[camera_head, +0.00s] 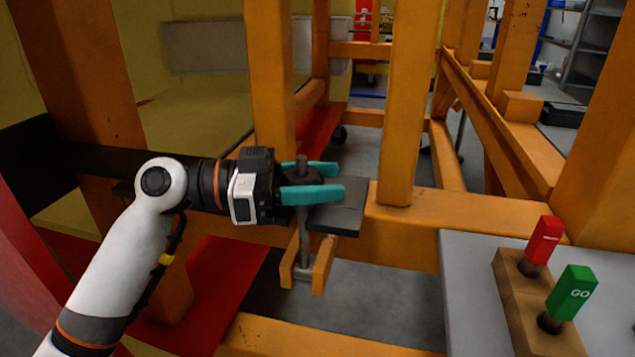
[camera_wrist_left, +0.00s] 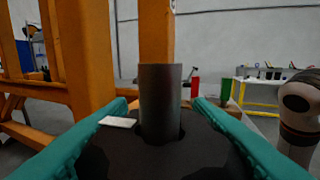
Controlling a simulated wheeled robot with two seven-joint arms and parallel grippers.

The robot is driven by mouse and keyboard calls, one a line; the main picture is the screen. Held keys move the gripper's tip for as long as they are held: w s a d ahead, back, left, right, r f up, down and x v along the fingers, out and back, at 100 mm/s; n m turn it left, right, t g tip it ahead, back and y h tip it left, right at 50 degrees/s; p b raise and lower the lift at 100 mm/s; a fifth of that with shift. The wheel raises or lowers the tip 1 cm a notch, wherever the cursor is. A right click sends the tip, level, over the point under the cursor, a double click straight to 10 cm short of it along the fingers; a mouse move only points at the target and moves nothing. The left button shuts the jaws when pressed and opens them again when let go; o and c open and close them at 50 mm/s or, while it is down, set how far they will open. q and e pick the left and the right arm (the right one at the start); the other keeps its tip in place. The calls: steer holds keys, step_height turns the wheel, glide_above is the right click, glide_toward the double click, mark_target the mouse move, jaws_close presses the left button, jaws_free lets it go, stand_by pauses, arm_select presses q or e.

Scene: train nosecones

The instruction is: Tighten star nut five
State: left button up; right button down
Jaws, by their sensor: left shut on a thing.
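The star nut (camera_head: 302,176) is dark and sits on an upright threaded rod (camera_head: 302,240) at a dark clamp plate (camera_head: 345,212) on the orange frame. My left gripper (camera_head: 318,182) comes in from the left with its teal fingers on either side of the nut, shut on it. In the left wrist view the black nut (camera_wrist_left: 160,155) fills the lower middle between the two teal fingers, and the grey rod end (camera_wrist_left: 160,100) stands up through it. The nut's far side is partly hidden by the fingers. My right gripper is not in view.
Orange posts and beams (camera_head: 400,110) stand close behind and to the right of the nut. A grey table (camera_head: 465,310) at the lower right holds a wooden block (camera_head: 515,290) with a red tag (camera_head: 544,240) and a green GO tag (camera_head: 572,292).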

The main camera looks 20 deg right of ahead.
arm_select(q)
steer(key=shift+r, duration=0.1)
stand_by(0.3)
steer(key=o, duration=1)
steer(key=v, duration=0.7)
steer(key=shift+w+a, duration=0.1)
steer(key=shift+a, duration=0.15)
